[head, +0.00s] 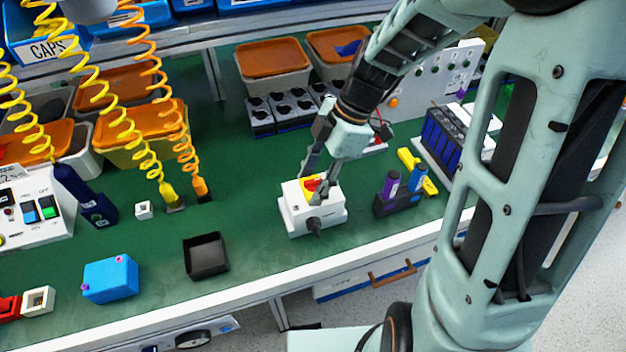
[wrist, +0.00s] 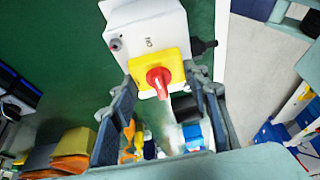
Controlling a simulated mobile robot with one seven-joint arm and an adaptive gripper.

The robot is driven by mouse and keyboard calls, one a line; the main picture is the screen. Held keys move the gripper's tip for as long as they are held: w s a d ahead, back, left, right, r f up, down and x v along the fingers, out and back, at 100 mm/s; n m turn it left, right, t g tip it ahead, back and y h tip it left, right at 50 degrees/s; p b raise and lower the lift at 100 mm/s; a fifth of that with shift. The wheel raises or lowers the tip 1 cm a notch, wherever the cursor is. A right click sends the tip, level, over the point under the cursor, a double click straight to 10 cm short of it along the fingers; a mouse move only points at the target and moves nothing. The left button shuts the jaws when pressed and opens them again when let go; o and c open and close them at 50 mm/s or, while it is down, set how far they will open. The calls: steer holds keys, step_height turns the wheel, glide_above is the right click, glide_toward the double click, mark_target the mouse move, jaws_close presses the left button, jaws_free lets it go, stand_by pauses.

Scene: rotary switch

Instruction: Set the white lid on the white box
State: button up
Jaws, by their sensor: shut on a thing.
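The white lid (head: 293,191) carries a yellow plate with a red knob and lies level at the top of the white box (head: 320,223). My gripper (head: 314,188) points down over it, shut on the lid with one finger on each side. In the wrist view, the lid (wrist: 147,24) fills the top centre, and the fingers of my gripper (wrist: 161,78) flank the yellow plate. A dark cable gland sticks out of the box's front. I cannot tell whether the lid fully touches the box's rim, because the seam is too small to see.
A black tray (head: 206,256) and a blue box (head: 110,279) stand to the left on the green bench. A dark holder with purple-topped and blue items (head: 398,197) stands close on the right. Orange-lidded bins (head: 272,59) are at the back. The bench's front edge (head: 260,283) is near.

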steer(key=o, duration=1.3)
steer(key=v, duration=1.2)
steer(key=shift+w, duration=0.1)
